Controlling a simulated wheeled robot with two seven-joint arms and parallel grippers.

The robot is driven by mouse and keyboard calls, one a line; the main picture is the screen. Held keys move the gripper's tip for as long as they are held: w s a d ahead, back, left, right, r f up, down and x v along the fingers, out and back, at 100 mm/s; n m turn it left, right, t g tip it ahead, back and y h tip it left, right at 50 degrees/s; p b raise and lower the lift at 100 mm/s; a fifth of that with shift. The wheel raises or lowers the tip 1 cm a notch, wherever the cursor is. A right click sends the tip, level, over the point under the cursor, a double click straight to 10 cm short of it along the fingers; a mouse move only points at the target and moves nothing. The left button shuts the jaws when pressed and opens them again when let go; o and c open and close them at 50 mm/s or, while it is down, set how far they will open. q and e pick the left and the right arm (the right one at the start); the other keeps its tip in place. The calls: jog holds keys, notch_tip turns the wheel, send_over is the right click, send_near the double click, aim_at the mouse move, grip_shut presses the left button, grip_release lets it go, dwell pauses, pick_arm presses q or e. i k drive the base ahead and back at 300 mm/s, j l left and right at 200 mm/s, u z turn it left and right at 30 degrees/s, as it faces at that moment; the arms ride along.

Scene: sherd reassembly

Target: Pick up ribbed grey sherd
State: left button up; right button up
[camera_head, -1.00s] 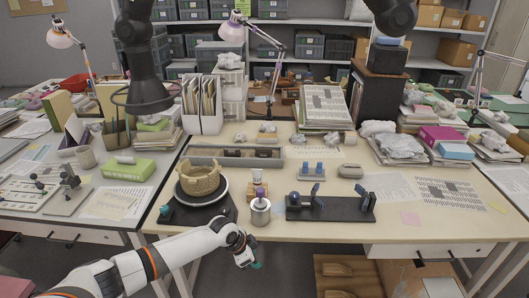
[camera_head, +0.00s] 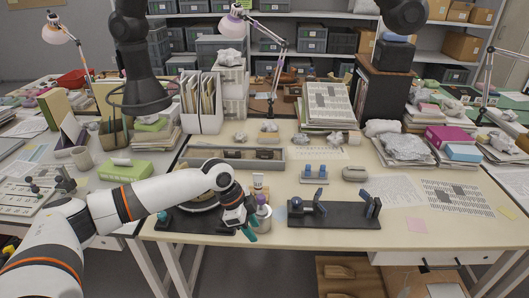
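I cannot make out for certain which piece is the ribbed grey sherd. A smooth-looking grey lump (camera_head: 354,173) lies on the cream table, right of a small stand with blue pads (camera_head: 314,173). My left gripper (camera_head: 249,231), with teal fingertips, is low over the table's front part, just left of a jar with a purple cap (camera_head: 263,214). I cannot tell whether it is open or whether it touches the jar. My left forearm hides the woven vessel and most of the dark turntable (camera_head: 198,209). My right gripper is not in view.
A black fixture with blue clamps (camera_head: 335,213) stands right of the jar. A long grey tray (camera_head: 232,156) lies behind my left arm. A white tube (camera_head: 258,183) stands behind the jar. Printed sheets (camera_head: 455,197) cover the right side; the front right table is mostly clear.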

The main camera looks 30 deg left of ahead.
aim_at(263, 153)
jog(key=i+j, duration=1.35)
jog(key=i, duration=0.25)
